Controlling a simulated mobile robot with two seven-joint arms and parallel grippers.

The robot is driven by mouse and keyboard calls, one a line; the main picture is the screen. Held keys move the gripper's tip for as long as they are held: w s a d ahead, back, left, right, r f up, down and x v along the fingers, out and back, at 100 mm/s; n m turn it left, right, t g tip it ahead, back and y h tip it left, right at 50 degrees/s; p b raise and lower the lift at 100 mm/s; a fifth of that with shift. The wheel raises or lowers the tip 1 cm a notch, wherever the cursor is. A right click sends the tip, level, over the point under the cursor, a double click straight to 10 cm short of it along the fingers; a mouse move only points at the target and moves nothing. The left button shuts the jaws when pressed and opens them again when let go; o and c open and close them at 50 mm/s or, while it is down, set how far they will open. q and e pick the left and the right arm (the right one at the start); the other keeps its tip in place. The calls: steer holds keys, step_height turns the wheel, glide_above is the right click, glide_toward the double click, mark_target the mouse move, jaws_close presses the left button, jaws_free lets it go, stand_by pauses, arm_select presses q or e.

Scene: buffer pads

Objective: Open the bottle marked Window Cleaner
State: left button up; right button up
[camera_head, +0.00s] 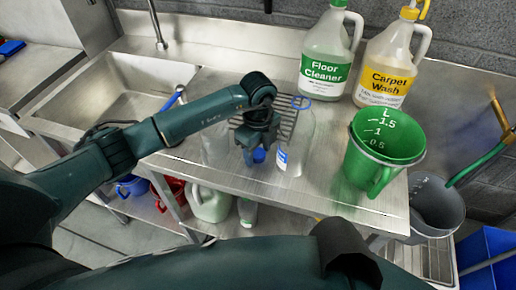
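No label reading Window Cleaner is legible. The label is too small to read. My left gripper (257,150) points down over the counter, with a small blue cap-like piece (259,156) at its fingertips. I cannot tell whether the fingers are closed on it. Another clear container (215,145) stands left of the gripper, partly hidden by my arm. My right gripper is not in view.
A Floor Cleaner jug (324,72) and a Carpet Wash jug (385,80) stand at the back. A green measuring jug (385,150) stands at the right, beside a grey bucket (437,205). A sink (125,90) is at the left. More containers sit on the shelf below.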

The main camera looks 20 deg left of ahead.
mark_target(258, 153)
arm_select(q)
steer(key=shift+o, duration=0.5)
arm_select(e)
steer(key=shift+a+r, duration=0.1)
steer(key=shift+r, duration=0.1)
arm_select(q)
steer(key=shift+r, duration=0.15)
step_height(258, 153, up, 12)
steer(key=b, duration=0.1)
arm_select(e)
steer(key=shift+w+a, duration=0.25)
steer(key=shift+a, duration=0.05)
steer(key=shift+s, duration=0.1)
